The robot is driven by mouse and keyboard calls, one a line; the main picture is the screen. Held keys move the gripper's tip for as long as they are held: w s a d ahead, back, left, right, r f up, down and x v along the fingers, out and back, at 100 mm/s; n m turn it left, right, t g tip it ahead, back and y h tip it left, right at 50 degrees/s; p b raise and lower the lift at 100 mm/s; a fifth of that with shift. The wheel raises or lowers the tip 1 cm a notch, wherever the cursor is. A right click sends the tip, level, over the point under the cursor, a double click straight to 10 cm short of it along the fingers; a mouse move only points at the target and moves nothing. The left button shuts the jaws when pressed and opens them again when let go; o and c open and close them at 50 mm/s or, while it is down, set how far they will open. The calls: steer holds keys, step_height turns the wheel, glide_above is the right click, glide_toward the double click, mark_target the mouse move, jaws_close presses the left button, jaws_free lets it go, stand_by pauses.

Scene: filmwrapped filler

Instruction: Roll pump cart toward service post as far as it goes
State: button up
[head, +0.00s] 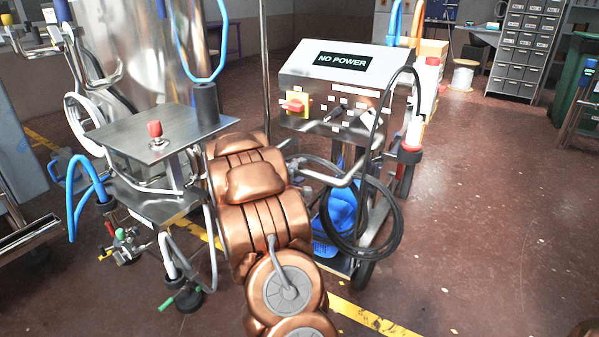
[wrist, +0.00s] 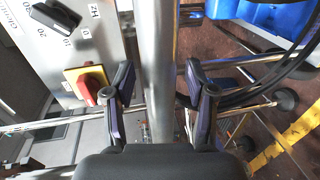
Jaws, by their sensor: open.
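The pump cart (head: 300,75) is a steel cart with a sloped panel reading "NO POWER", a red and yellow switch, a blue pump (head: 342,208) low down and dark wheels. My copper arm reaches to its near side and hides part of it; my gripper is hidden in the head view. In the wrist view, my gripper (wrist: 158,105) is open, with one finger on each side of a steel bar (wrist: 155,60) that looks like the cart's handle. Gaps show between fingers and bar. I cannot tell for certain which upright is the service post; a thin pole (head: 265,60) stands behind the cart.
A steel stand (head: 150,140) with a red knob is close on the left, with blue hoses and a large tank (head: 130,50) behind. A black cable (head: 385,215) hangs on the cart. A yellow floor line (head: 365,315) passes beneath. The floor to the right is clear.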

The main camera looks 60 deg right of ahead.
steer(key=shift+c, duration=0.2)
jaws_close()
stand_by(0.4)
